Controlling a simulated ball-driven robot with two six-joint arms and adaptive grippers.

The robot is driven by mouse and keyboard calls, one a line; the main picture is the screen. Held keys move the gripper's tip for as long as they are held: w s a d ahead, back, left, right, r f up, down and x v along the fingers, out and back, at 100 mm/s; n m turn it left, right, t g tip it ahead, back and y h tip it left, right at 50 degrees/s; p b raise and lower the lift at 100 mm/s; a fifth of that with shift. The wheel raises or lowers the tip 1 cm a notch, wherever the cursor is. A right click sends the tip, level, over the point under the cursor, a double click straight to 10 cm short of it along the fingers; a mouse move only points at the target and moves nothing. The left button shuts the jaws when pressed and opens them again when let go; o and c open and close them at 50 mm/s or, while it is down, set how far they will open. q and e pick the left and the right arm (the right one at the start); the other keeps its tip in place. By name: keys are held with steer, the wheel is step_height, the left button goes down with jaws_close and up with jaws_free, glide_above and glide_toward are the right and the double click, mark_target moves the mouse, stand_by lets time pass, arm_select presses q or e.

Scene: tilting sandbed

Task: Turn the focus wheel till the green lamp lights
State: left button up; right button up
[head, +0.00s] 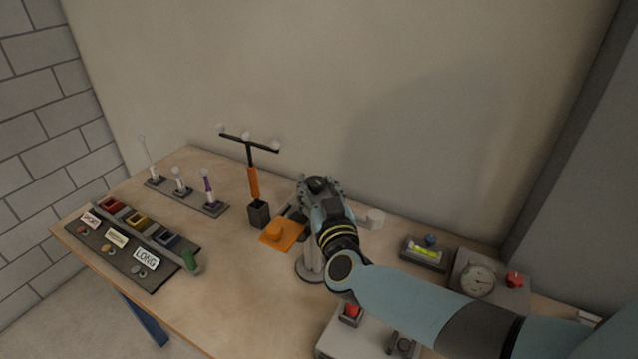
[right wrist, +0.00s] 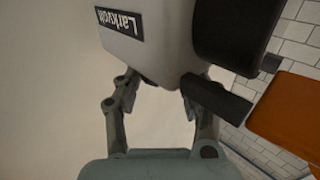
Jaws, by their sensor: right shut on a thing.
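My right gripper (head: 318,188) hangs over a standing instrument, whose pale post and round foot (head: 309,268) show beneath it in the head view. The right gripper's fingers (right wrist: 160,88) stand on either side of the housing's lower end and are shut on a part of the instrument. The fingertips and the gripped part are mostly hidden, so I cannot make out the focus wheel. I see no lit green lamp. My left gripper is out of view.
An orange plate (head: 279,237) and a dark T-shaped stand (head: 250,150) are left of the gripper. Small posts (head: 180,183) and a labelled tray (head: 125,258) lie farther left. A level (head: 424,252), a gauge box (head: 478,280) and a red-button box (head: 350,318) are right.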

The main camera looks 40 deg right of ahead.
steer(key=shift+h, duration=0.3)
steer(key=o, duration=1.1)
steer(key=shift+o, duration=0.2)
steer(key=shift+s+a, duration=0.1)
steer(key=v, duration=1.1)
steer(key=shift+s+a, duration=0.25)
steer(key=shift+s, duration=0.05)
steer(key=shift+r, duration=0.1)
